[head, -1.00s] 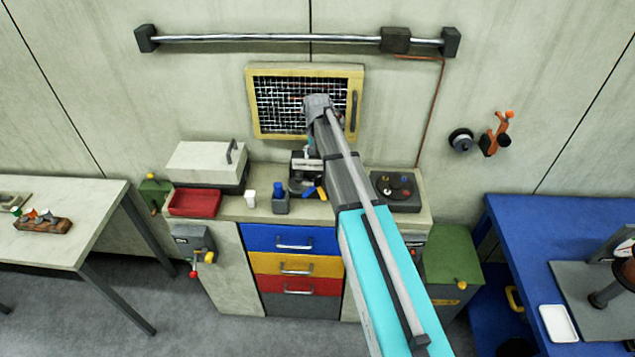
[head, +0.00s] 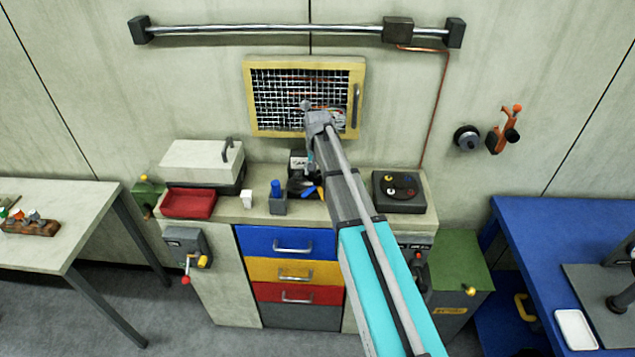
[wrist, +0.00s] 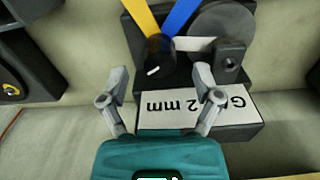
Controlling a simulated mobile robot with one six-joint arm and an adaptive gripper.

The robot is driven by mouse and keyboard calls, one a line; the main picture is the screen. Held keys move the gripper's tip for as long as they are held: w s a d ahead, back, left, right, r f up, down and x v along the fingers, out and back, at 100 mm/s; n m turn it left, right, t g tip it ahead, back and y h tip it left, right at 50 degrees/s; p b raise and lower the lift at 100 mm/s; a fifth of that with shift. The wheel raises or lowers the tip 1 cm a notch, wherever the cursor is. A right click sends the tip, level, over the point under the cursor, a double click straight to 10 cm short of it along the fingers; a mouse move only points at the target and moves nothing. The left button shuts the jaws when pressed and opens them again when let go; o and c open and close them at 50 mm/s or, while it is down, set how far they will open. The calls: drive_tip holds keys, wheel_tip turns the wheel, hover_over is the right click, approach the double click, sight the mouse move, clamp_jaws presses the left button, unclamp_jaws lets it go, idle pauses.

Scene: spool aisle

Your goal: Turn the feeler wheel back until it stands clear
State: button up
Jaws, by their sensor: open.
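In the wrist view a dark device carries a white label (wrist: 185,110) ending in "2 mm". It has a black knob (wrist: 158,58) with a white mark, a grey disc (wrist: 217,24), and a yellow and a blue strip (wrist: 182,14) meeting near the knob. I cannot tell which round part is the feeler wheel. My gripper (wrist: 161,76) is open and empty, its fingertips on either side of the knob and apart from it. In the head view the device's label (head: 298,160) shows on the bench, partly behind my arm.
A blue jar (head: 277,195), a red tray (head: 188,203) and a grey-lidded box (head: 200,162) stand left of the device. A black unit (head: 400,190) with a round top is to the right. A mesh-fronted yellow frame (head: 250,100) hangs behind my arm.

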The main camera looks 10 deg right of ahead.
drive_tip(key=shift+f+b, duration=0.8)
drive_tip(key=shift+f, duration=0.35)
clamp_jaws()
